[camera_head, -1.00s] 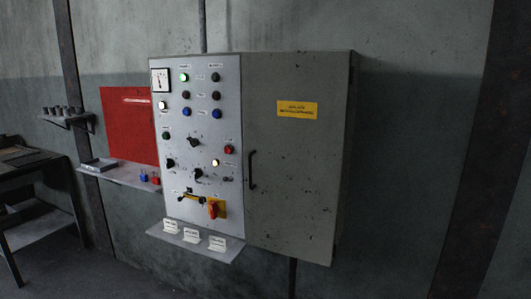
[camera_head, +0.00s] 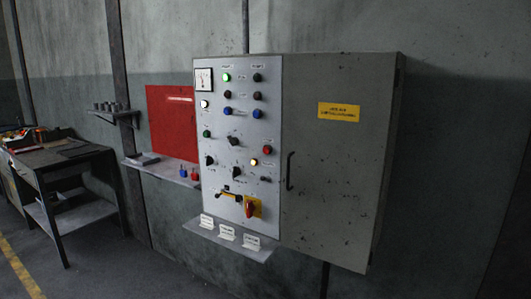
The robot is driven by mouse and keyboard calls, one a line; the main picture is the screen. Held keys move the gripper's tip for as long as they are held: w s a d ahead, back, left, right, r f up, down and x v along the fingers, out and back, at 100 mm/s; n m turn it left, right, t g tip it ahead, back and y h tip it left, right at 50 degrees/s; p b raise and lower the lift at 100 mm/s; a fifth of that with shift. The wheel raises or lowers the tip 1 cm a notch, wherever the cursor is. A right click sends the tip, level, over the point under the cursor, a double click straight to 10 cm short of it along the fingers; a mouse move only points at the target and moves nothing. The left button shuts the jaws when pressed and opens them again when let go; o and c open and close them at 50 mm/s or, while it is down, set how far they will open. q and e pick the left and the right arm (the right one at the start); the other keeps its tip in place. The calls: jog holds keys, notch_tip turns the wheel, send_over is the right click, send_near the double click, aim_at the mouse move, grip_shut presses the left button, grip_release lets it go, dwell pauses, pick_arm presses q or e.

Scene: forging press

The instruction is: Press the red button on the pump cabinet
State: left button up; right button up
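The pump cabinet (camera_head: 335,160) hangs on the wall in the middle of the head view, with a light control panel (camera_head: 222,130) on its left part and a closed grey door on its right. A red button (camera_head: 267,150) sits on the right side of the panel at mid height. A red rotary handle on a yellow plate (camera_head: 250,207) is lower down. Green, white and blue lamps or buttons and black knobs fill the rest of the panel. Neither of my grippers shows in this view, and nothing covers the panel.
A narrow shelf with white tags (camera_head: 228,238) juts out below the panel. A red board (camera_head: 172,122) and a small shelf with padlocks (camera_head: 160,168) are to the left. A workbench (camera_head: 65,165) stands at far left. A yellow floor line (camera_head: 22,268) shows at lower left.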

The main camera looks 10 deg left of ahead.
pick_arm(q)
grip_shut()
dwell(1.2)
